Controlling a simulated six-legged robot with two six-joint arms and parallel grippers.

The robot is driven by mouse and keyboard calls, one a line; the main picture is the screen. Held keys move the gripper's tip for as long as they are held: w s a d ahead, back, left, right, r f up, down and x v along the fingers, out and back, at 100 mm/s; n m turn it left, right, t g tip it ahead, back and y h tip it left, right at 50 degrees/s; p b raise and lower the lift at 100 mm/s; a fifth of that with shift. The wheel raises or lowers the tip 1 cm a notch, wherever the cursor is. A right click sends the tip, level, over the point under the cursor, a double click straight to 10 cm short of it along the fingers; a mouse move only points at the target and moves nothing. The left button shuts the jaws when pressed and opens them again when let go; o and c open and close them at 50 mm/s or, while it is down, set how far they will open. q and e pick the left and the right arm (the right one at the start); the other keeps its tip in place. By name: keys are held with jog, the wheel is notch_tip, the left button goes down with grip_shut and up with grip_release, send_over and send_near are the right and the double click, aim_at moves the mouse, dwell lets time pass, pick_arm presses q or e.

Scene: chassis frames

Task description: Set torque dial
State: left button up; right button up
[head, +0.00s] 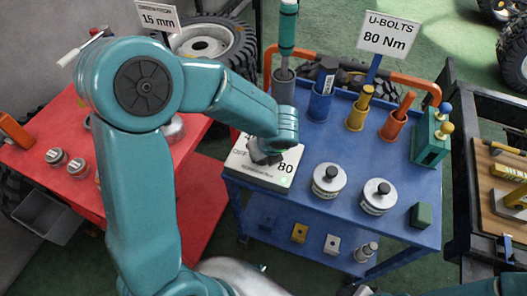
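A pale box with printed numbers, including 80, is the torque dial unit (262,184). It sits at the left front corner of the blue cart. A small greenish light shows near its front right corner. My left gripper (262,156) points down over the middle of this box, at or just above its face. Its dark fingers and the wrist hide the dial knob and part of the numbers, so I cannot tell whether it grips the knob. A sign (388,34) on the cart reads U-BOLTS 80 Nm. My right gripper is not in view.
An orange rail (417,83) runs behind. A red table (40,160) is left, a dark cart (462,170) right.

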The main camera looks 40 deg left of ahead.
pick_arm(q)
jog(key=shift+m, duration=0.3)
jog(key=o, duration=1)
jog(key=p+v, duration=0.2)
jog(key=v, duration=1.4)
jog(key=shift+r+p, duration=0.15)
jog(key=shift+p, duration=0.2)
jog(key=shift+s, duration=0.1)
